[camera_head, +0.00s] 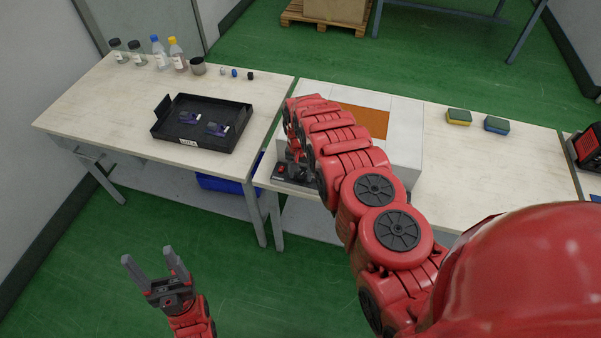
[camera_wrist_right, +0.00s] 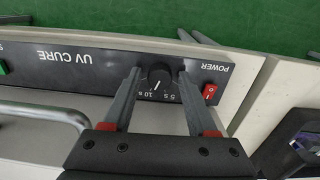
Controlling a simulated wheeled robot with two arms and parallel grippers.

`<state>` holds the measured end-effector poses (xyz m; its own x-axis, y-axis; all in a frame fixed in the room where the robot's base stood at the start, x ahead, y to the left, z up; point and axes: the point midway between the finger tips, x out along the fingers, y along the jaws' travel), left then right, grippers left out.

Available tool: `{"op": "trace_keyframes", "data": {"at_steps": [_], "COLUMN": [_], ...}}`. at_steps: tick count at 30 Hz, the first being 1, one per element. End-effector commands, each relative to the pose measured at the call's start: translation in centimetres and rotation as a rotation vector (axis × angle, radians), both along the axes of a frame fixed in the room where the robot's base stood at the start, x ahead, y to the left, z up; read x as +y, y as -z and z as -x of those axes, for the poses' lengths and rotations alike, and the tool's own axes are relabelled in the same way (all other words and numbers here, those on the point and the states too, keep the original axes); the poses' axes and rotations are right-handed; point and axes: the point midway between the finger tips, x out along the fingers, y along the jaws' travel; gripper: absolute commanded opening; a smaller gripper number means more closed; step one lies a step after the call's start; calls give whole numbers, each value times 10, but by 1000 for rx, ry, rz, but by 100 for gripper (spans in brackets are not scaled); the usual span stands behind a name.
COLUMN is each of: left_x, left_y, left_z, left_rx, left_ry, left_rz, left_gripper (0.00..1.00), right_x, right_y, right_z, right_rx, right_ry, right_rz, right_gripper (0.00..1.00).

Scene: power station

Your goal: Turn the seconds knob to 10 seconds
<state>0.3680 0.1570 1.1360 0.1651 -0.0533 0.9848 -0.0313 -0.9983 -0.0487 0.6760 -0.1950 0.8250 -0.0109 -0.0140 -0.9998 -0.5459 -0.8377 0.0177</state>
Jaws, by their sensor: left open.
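The seconds knob (camera_wrist_right: 160,75) is a round black dial on the dark UV CURE panel (camera_wrist_right: 100,66); that view shows the panel upside down. The 5 s and 10 s marks sit below the knob in the picture. Its white pointer line appears between them; its exact setting is hard to tell. My right gripper (camera_wrist_right: 159,71) has one finger on each side of the knob, with gaps between fingers and knob. In the head view the arm mostly hides this gripper, at the white UV box (camera_head: 405,130). My left gripper (camera_head: 150,257) is open and empty above the floor.
A red power switch (camera_wrist_right: 210,92) is beside the right finger. A metal handle (camera_wrist_right: 45,112) is on the box at left. The left table holds a black tray (camera_head: 238,133) and several bottles. Sponges (camera_head: 459,117) lie on the right table.

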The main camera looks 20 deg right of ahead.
Motion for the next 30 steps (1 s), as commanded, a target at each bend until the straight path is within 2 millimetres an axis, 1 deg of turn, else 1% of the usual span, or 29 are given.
{"op": "trace_keyframes", "data": {"at_steps": [10,14,19,23,30], "left_x": [0,0,0,0,0], "left_y": [0,2,8,15,30], "left_z": [0,0,0,0,0], "left_rx": [0,0,0,0,0], "left_ry": [0,0,0,0,0], "left_rz": [0,0,0,0,0], "left_gripper": [67,67,67,67,67], "right_x": [0,0,0,1,1], "right_y": [-1,-6,-25,-45,-89], "right_z": [0,-1,-2,-2,-3], "right_rx": [-1,-1,-3,-4,-6], "right_ry": [0,0,0,1,1], "right_rz": [0,1,1,-1,0], "right_gripper": [67,67,67,67,67]}}
